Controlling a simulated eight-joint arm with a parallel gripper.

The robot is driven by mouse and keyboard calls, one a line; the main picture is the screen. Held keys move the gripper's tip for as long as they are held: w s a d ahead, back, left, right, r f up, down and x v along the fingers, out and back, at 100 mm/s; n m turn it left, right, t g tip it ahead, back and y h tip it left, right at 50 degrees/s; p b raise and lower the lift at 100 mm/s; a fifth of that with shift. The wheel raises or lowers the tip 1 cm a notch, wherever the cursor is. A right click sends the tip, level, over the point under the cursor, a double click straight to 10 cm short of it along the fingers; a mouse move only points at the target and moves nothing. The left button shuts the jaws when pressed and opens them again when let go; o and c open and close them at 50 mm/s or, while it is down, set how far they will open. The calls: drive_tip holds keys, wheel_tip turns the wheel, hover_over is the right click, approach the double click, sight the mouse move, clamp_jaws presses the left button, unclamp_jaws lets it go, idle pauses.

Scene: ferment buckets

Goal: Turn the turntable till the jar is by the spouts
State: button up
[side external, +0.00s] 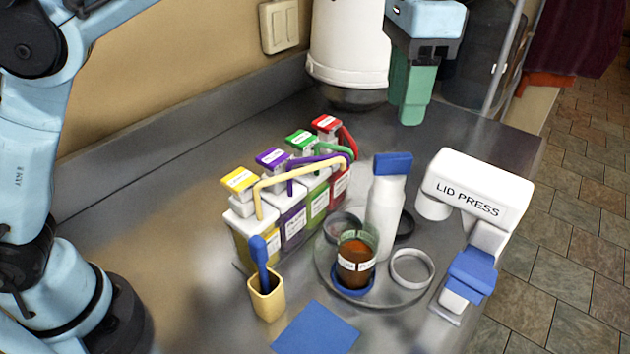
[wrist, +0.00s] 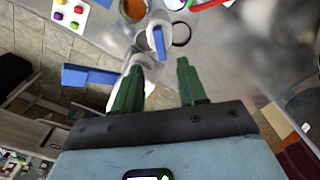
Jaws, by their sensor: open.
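The clear round turntable (side external: 400,296) sits on the steel counter. The jar (side external: 355,262), glass with brown contents, stands in a blue ring at the turntable's front. Yellow, purple, green and red spouts (side external: 300,166) curve over from a row of tubs to the turntable's left and back. A white post with a blue top (side external: 384,215) stands behind the jar; its blue top shows in the wrist view (wrist: 159,42). My gripper (side external: 408,118) is open and empty, above the counter behind the post. Its green fingers are spread in the wrist view (wrist: 159,65).
A white lid press (side external: 474,190) with a blue lever stands right of the turntable. A yellow cup (side external: 267,298) with a blue-handled tool and a blue mat (side external: 317,328) are in front. A large white vessel (side external: 348,45) is at the back.

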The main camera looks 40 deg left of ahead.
sight(394, 156)
drive_tip(key=shift+f, duration=4.3)
clamp_jaws()
